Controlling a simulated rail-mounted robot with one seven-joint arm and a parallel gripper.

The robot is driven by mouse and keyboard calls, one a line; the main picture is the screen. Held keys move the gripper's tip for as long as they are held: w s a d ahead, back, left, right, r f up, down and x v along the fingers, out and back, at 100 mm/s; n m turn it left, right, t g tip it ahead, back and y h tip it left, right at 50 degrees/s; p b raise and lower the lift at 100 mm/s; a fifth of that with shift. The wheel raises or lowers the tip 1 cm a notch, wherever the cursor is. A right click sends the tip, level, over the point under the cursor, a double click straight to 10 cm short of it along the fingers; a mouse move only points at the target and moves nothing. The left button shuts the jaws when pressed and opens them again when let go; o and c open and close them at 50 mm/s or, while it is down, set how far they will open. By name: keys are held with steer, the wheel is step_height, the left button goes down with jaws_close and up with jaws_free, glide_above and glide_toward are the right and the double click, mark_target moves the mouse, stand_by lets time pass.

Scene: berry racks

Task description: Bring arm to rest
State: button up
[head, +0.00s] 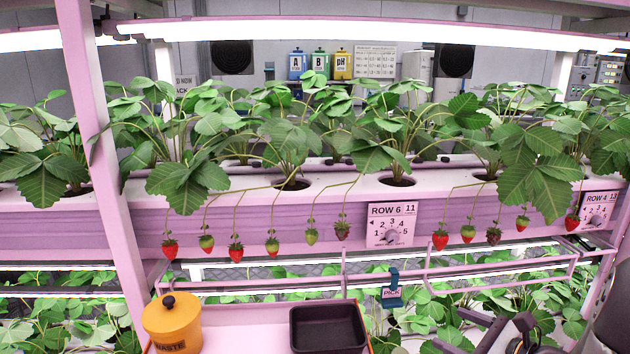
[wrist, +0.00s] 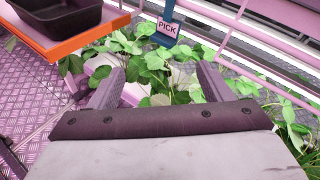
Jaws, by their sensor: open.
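My gripper (wrist: 158,92) shows in the wrist view with its two fingers spread apart and nothing between them. It is over the lower leaves, below the blue PICK tag (wrist: 167,28) and to the right of the black tray (wrist: 60,18).
Strawberries, red (head: 236,252) and greenish (head: 312,237), hang along the gutter front (head: 270,235). A pink rail (head: 480,272) runs below them. An orange waste pot (head: 172,325) and the black tray (head: 328,330) stand at bottom left. A pink post (head: 95,150) rises at left.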

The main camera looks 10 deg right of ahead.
steer(key=s+a+r+n+g+p, duration=0.3)
steer(key=a+n+g+p, duration=0.15)
steer(key=a, duration=0.25)
steer(key=s+a+r+n+g+p, duration=0.3)
steer(key=a+r+n, duration=0.1)
steer(key=a+n, duration=0.2)
steer(key=s+a+r+n+g+p, duration=0.3)
steer(key=s+a+n+g+p, duration=0.15)
steer(key=a, duration=0.25)
steer(key=s+r+n+h+p, duration=0.6)
steer(key=r+n+h+p, duration=0.1)
steer(key=n, duration=0.5)
steer(key=shift+n+g+p, duration=0.3)
steer(key=shift+n+g, duration=0.1)
